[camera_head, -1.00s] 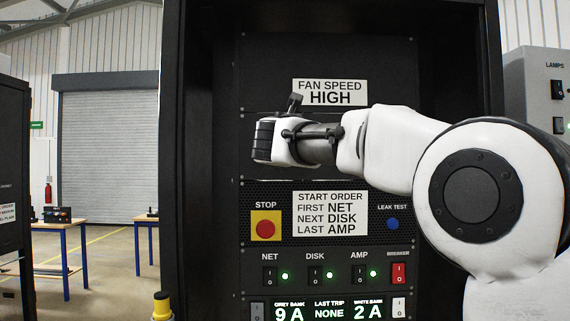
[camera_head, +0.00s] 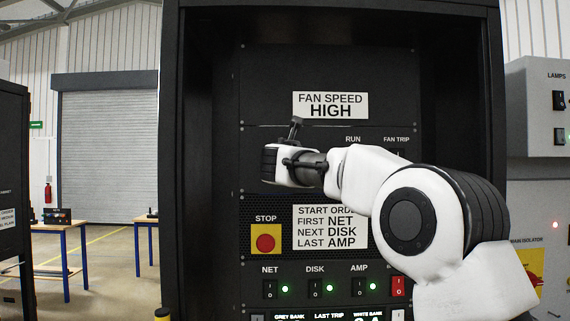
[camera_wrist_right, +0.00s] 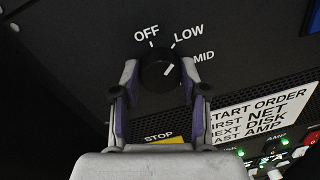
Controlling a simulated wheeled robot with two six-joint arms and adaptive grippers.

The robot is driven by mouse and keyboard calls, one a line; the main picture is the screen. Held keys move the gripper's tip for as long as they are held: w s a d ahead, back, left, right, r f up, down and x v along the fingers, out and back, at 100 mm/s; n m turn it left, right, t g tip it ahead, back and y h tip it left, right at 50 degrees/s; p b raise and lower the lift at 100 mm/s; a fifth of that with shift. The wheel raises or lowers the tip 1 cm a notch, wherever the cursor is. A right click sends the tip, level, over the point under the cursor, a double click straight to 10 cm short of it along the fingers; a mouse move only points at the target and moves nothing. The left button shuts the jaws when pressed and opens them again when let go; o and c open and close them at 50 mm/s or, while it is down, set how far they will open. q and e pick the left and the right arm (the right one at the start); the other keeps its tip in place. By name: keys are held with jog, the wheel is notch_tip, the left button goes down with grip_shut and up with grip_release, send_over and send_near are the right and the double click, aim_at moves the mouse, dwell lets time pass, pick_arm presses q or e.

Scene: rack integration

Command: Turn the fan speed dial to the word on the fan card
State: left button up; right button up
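The fan card (camera_head: 330,105) on the rack reads FAN SPEED HIGH. The black fan speed dial (camera_wrist_right: 158,72) shows in the right wrist view, with the labels OFF, LOW and MID around it. Its white mark points up and to the right, roughly toward MID. No HIGH label shows there. My right gripper (camera_wrist_right: 160,76) has one finger on each side of the dial, very close to it; I cannot tell whether they touch. In the head view my right gripper (camera_head: 284,164) is at the panel below the card and hides the dial. My left gripper is not in view.
Below are the red STOP button (camera_head: 265,243), the start order card (camera_head: 316,227) and several rocker switches with green lights. RUN and FAN TRIP labels show right of the gripper. A grey lamps box (camera_head: 545,105) stands at the right.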

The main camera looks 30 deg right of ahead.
jog(key=shift+m, duration=0.3)
jog(key=m+y+b, duration=0.1)
jog(key=m+b, duration=0.2)
jog(key=m, duration=0.6)
jog(key=m+b, duration=0.3)
jog(key=m, duration=0.6)
jog(key=shift+s+d+r+y, duration=0.1)
jog(key=shift+s+d+y, duration=0.05)
jog(key=shift+y, duration=0.25)
jog(key=shift+m, duration=0.3)
jog(key=o, duration=1.1)
jog(key=shift+o, duration=0.2)
